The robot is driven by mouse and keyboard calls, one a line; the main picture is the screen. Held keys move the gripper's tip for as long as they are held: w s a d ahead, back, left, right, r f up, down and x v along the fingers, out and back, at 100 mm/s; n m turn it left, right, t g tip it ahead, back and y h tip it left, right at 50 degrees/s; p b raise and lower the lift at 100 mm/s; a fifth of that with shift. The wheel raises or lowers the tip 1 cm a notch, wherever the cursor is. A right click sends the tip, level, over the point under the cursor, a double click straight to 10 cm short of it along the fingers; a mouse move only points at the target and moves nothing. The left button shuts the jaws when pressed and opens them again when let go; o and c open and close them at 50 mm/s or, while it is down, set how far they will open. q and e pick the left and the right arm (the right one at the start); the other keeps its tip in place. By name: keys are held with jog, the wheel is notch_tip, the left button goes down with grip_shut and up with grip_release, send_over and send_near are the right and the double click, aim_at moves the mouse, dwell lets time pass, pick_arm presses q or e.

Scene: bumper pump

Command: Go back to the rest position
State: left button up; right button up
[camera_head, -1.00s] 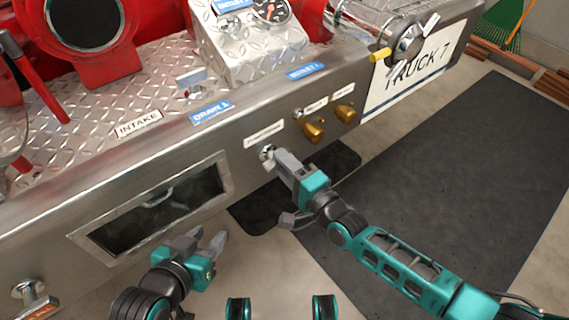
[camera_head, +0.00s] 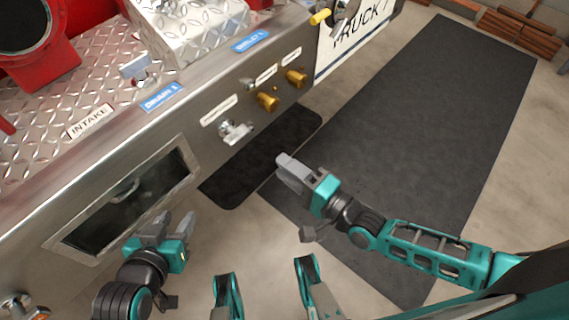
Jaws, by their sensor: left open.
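My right gripper (camera_head: 290,170) hangs over the dark floor mat, clear of the truck panel. Its fingers look close together, but I cannot tell whether they are fully shut. I see nothing held in it. My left gripper (camera_head: 172,226) is at the lower left, in front of the recessed box in the panel. Its fingers are apart and empty. A small silver valve handle (camera_head: 236,131) sits on the panel below a white label, apart from my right gripper.
The steel truck bumper (camera_head: 205,150) runs diagonally across the left, with a recessed box (camera_head: 125,200), brass caps (camera_head: 268,101) and diamond plate above. Dark mats (camera_head: 430,120) lie on the floor.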

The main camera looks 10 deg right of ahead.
jog(key=shift+a, duration=0.1)
dwell(0.3)
jog(key=s+d+f+n+g+h, duration=0.1)
jog(key=s+d+n+g+h, duration=0.45)
jog(key=n, duration=0.85)
pick_arm(q)
jog(key=s+a+r+y+p, duration=0.1)
jog(key=a+r+p, duration=0.2)
jog(key=r+p, duration=0.8)
jog(key=p, duration=0.5)
jog(key=shift+s+r, duration=0.25)
jog(key=shift+r, duration=0.1)
pick_arm(e)
jog(key=s+d+r+t+h, duration=0.1)
jog(key=d+r+h, duration=0.2)
jog(key=r, duration=0.8)
jog(key=shift+s+d+r+t, duration=0.15)
jog(key=shift+s+d+t, duration=0.05)
jog(key=shift+s+t, duration=0.15)
